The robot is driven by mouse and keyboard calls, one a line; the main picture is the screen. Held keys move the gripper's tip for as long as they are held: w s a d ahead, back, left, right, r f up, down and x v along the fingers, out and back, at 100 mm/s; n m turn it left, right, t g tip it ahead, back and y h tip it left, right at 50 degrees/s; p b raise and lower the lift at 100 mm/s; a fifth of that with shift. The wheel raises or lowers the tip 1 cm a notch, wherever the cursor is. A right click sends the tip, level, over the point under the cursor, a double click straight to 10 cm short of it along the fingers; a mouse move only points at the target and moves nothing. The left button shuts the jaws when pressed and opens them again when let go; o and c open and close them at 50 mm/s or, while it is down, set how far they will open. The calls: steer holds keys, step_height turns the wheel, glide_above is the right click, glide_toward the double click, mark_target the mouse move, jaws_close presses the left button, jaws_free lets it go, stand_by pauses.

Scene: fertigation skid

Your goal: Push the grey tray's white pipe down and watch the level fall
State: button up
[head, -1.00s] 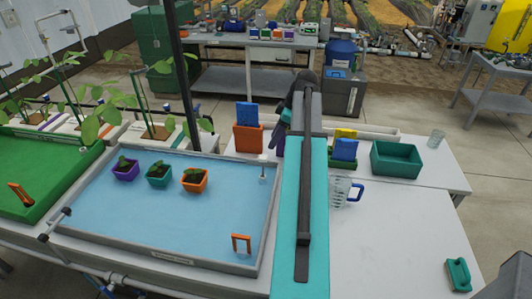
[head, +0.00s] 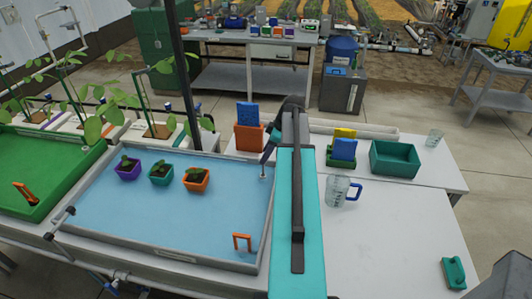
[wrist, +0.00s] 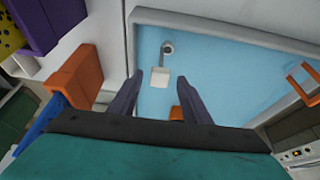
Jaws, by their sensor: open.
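The grey tray (head: 268,215) holds a sheet of blue water. Its small white pipe (head: 263,171) stands near the far right corner. In the wrist view the pipe's pale block-like top (wrist: 160,78) shows between the fingertips, with a round grey-white fitting (wrist: 168,47) beyond it. My gripper (head: 265,158) is over that corner, fingers pointing down near the pipe. In the wrist view its two dark fingers (wrist: 160,80) are apart, with nothing clamped. I cannot tell whether they touch the pipe.
An orange holder (head: 249,138) with a blue packet stands behind. A jug (head: 338,190) is to the right.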

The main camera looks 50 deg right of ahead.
mark_target(263, 168)
steer(key=shift+f, duration=0.2)
steer(key=shift+c, duration=0.2)
jaws_close()
steer(key=shift+f, duration=0.1)
steer(key=shift+a+f+b, duration=0.1)
steer(key=shift+f+b, duration=0.65)
steer(key=shift+b, duration=0.2)
steer(key=shift+o, duration=0.2)
jaws_free()
